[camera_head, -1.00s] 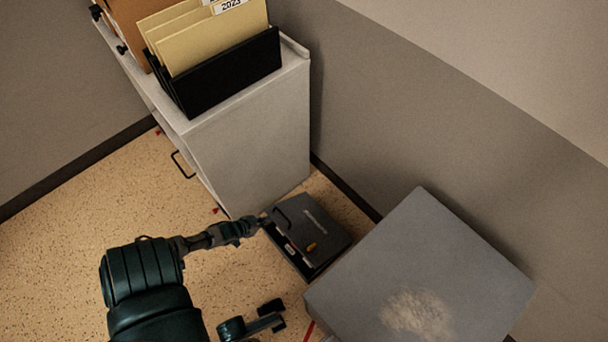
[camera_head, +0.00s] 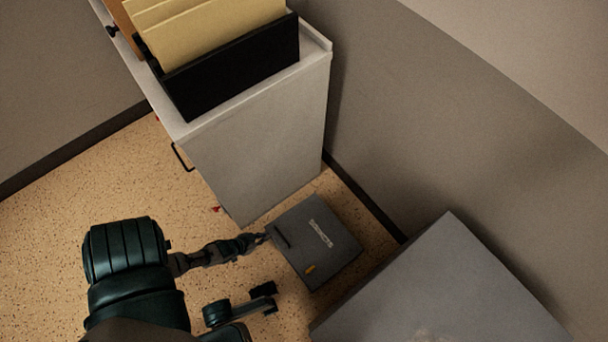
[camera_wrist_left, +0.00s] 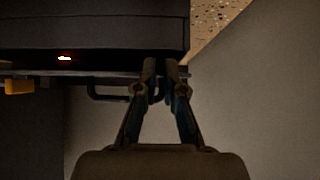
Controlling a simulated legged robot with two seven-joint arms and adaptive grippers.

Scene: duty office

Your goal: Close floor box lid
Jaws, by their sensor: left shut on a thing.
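The dark grey floor box (camera_head: 309,275) sits on the floor between the cabinet and a grey block. In the left wrist view, a dark strip with a small bright spot shows beside the lid edge (camera_wrist_left: 40,71); I cannot tell if the lid is flush. My left gripper (camera_head: 264,238) is at the lid's left edge. In the wrist view its fingers (camera_wrist_left: 160,68) are shut on the lid handle (camera_wrist_left: 110,97) at one end.
A light grey cabinet (camera_head: 255,150) with black file holder (camera_head: 235,70) stands behind the box. The large grey block (camera_head: 450,285) is close at the right. The wall (camera_head: 420,130) runs behind. Speckled floor (camera_head: 60,230) is clear at the left.

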